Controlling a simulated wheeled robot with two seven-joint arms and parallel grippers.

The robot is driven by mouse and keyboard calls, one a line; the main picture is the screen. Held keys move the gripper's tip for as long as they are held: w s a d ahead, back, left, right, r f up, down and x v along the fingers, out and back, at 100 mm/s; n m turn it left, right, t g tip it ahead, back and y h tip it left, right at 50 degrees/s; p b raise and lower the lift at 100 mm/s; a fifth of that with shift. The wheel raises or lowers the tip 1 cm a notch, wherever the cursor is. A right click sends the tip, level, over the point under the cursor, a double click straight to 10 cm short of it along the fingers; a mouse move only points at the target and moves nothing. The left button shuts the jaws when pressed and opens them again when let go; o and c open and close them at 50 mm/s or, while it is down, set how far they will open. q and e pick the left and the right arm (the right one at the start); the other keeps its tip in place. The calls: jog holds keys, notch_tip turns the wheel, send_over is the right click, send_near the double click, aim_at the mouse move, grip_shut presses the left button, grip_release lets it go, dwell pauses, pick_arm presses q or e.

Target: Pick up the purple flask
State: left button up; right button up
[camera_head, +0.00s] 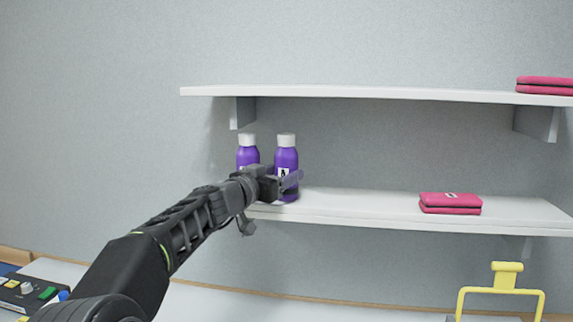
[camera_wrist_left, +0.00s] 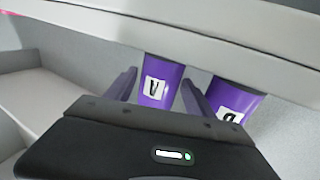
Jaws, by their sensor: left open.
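Two purple flasks with white caps stand upright at the left end of the lower shelf. The right-hand flask (camera_head: 286,157) also shows in the left wrist view (camera_wrist_left: 158,72), upside down, with a white label marked A. The other flask (camera_head: 247,156) stands to its left; in the left wrist view (camera_wrist_left: 238,93) its label looks like a D. My left gripper (camera_head: 287,185) is open at the lower part of the A flask. In the left wrist view its fingers (camera_wrist_left: 159,92) lie on either side of that flask; contact cannot be told. My right gripper is not in view.
The lower shelf (camera_head: 345,205) is clear between the flasks and a folded pink item (camera_head: 450,203). The upper shelf (camera_head: 340,93) runs above the flasks and carries another pink item (camera_head: 545,85). A yellow handle (camera_head: 504,285) stands at lower right.

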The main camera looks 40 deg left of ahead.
pick_arm(q)
jog(key=shift+w+a+p, duration=0.15)
jog(key=shift+w+p, duration=0.1)
jog(key=shift+w, duration=0.45)
jog(key=shift+w+a+p, duration=0.1)
jog(key=shift+w+p, duration=0.15)
jog(key=shift+w, duration=0.4)
jog(key=shift+r, duration=0.1)
grip_shut()
